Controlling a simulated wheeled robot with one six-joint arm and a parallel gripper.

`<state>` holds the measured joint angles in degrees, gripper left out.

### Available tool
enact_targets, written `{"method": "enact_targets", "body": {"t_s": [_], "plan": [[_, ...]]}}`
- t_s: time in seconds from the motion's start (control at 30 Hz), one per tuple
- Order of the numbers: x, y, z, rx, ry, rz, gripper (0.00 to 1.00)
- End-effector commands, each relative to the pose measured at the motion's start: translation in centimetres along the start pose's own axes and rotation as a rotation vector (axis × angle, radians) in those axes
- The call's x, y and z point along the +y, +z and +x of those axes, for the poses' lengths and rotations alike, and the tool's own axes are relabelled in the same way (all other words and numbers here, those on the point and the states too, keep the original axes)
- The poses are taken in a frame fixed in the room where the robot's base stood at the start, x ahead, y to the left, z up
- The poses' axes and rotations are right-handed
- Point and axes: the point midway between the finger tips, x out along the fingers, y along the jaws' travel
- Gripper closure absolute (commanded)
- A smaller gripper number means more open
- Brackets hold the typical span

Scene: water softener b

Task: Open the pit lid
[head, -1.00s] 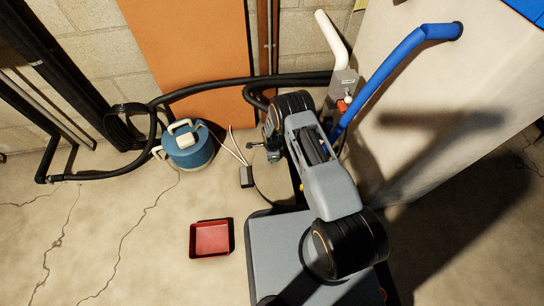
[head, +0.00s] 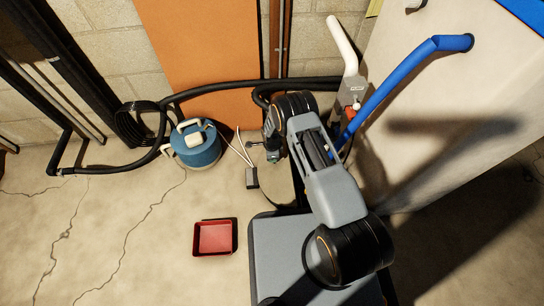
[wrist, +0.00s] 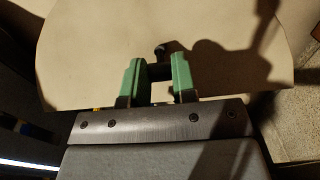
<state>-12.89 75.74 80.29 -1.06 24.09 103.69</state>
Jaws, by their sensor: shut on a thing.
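The pit lid is a pale beige disc. My gripper (wrist: 156,72), with green fingers, is shut on the handle. In the head view part of the lid (head: 278,188) shows at the floor beside my base, and my gripper (head: 273,156) is at its far side. My arm hides the lid's right part. I cannot tell how far the lid is raised.
A blue wet vacuum (head: 197,147) with a black hose stands at the back left. A red tray (head: 213,238) is on the floor. A blue pipe (head: 395,80) and pale tank stand right.

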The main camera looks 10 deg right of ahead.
Motion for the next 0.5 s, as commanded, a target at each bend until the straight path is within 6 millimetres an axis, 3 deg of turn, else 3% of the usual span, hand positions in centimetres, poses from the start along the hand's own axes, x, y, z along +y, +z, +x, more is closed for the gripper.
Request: {"method": "enact_targets", "body": {"t_s": [0.5], "plan": [[0.0, 3.5, -1.8, -0.001, -0.001, -0.004, 0.9]]}}
